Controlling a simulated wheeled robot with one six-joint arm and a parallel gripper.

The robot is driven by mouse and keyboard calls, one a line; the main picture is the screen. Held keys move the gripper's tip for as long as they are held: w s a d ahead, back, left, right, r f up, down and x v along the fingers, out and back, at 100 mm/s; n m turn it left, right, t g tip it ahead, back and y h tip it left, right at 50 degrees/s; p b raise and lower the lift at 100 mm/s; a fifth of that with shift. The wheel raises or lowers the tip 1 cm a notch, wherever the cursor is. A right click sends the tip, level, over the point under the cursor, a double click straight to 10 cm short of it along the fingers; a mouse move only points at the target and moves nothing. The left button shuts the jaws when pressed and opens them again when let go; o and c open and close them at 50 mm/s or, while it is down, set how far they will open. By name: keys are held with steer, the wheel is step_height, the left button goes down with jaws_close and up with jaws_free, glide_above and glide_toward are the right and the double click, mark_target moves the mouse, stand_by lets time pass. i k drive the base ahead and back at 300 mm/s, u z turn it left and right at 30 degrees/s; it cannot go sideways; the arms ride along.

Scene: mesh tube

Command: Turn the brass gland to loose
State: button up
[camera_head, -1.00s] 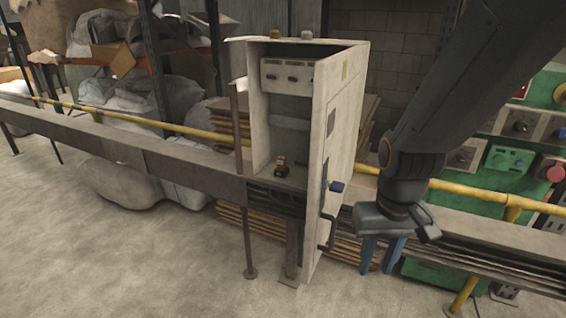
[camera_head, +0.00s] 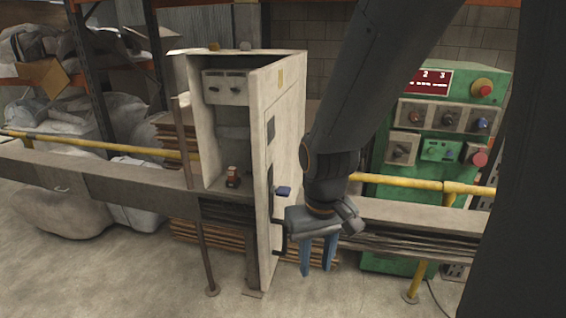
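A small brass-coloured fitting (camera_head: 213,46) stands on top of the open pale cabinet (camera_head: 288,110), near its front left. It looks like the brass gland, but it is too small to tell how it is turned. A grey fitting (camera_head: 245,46) stands to its right. My gripper (camera_head: 318,270) hangs to the right of the cabinet, well below its top. Its two blue fingers point down with a gap between them and nothing visible in it. It is far from the brass fitting.
The cabinet door side carries a blue knob (camera_head: 283,191) and a dark handle close to my gripper. A small red-brown object (camera_head: 232,176) sits inside. A yellow rail (camera_head: 400,182) and a green control panel (camera_head: 440,150) are behind on the right. The floor in front is clear.

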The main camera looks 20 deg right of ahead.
mark_target(213, 47)
steer(key=k, duration=1.2)
steer(key=u, duration=0.65)
steer(key=i, duration=1.4)
steer(key=z, duration=0.65)
